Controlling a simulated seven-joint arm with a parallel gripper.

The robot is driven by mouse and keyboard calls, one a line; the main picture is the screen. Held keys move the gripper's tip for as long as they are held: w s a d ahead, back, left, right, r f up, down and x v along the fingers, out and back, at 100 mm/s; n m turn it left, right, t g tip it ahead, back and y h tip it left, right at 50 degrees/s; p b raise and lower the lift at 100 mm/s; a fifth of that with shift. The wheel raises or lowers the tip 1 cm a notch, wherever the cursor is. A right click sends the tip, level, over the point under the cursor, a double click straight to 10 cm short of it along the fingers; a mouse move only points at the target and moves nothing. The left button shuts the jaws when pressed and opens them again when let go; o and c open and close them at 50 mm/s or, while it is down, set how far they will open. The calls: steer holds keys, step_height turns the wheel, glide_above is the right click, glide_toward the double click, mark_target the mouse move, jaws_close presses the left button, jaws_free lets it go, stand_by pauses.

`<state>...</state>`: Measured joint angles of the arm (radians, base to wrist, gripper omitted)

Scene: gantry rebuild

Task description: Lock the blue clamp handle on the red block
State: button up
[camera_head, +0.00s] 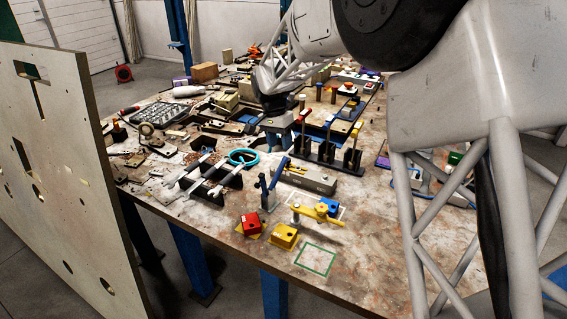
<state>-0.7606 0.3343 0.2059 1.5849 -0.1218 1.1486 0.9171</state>
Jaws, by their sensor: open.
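The red block (251,226) sits near the front edge of the workbench. The blue clamp handle (273,180) stands up just behind and right of the red block, its bar slanting up to the right. Whether any part of the clamp touches the block is too small to tell. My gripper (277,142) hangs over the bench behind the clamp, apart from the handle and the block. It is open, and I see nothing held in it; its fingertips are small and partly lost against the clutter.
A yellow block (284,237) sits right of the red block. A yellow clamp (318,212) and a blue block (328,205) stand farther right. A green outlined square (316,260) on the bench is empty. Wrenches (212,178) lie on a black rack at left; a pale board (70,190) stands at far left.

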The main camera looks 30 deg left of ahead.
mark_target(283, 159)
steer(key=shift+d+f, duration=0.25)
steer(key=shift+f, duration=1.05)
steer(key=shift+d+f, duration=0.2)
steer(key=shift+f, duration=1.05)
steer(key=shift+d+f, duration=0.25)
steer(key=shift+f, duration=1.05)
jaws_close()
